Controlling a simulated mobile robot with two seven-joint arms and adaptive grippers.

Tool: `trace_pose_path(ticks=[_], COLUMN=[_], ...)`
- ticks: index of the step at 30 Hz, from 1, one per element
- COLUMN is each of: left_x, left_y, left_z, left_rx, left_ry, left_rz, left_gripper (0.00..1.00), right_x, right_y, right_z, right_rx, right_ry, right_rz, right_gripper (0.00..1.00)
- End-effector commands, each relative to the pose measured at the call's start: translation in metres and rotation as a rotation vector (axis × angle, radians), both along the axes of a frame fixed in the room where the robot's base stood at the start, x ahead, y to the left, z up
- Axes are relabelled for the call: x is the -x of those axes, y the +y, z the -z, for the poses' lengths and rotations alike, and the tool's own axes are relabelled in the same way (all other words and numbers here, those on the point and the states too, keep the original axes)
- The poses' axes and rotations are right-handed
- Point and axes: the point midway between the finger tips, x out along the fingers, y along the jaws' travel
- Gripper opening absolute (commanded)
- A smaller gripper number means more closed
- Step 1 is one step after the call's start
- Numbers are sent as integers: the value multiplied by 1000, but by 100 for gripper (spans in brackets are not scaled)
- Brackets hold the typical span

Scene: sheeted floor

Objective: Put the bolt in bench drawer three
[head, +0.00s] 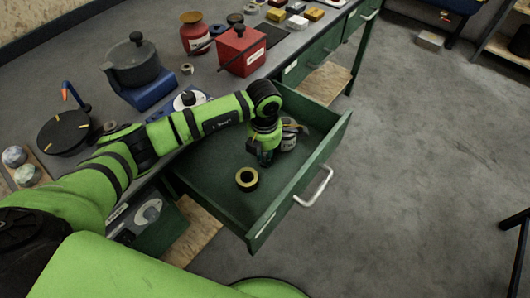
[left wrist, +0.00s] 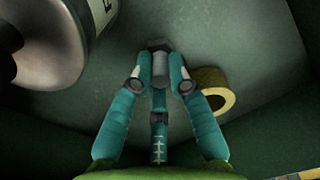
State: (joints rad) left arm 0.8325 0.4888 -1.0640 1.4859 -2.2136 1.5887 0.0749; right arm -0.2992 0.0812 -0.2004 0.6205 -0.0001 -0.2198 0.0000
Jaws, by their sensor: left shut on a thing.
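A green bench drawer (head: 213,170) is pulled open, with its handle on the right. Its number cannot be read. My left gripper (head: 266,157) is inside the drawer, pointing down. In the left wrist view the teal fingers (left wrist: 160,75) are shut on the bolt (left wrist: 158,48), a small grey metal piece at their tips. The drawer floor shows close behind it; whether the bolt touches the floor I cannot tell. In the head view the bolt cannot be made out. My right gripper is not in view.
A yellow-and-black tape roll (head: 247,179) lies in the drawer beside my gripper. A labelled can (head: 289,137) lies on the other side, close to it. A red box (head: 241,50) and a lidded pot (head: 133,60) stand on the bench. Floor right of the drawer is clear.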

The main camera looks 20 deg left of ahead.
Motion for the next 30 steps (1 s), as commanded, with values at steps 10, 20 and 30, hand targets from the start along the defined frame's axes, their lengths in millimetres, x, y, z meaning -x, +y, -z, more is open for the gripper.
trace_pose_path(ticks=[10, 20, 30], left_x=[0, -1, -1], left_y=[0, 0, 1], left_z=[3, -11, -81], left_rx=[0, 0, 0], left_ry=[0, -5, -6], left_rz=[0, 2, 0], left_gripper=[42, 42, 42], right_x=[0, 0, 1], right_y=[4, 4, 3], right_z=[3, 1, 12], right_rx=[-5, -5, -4], right_ry=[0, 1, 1], right_rz=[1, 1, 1], right_gripper=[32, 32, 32])
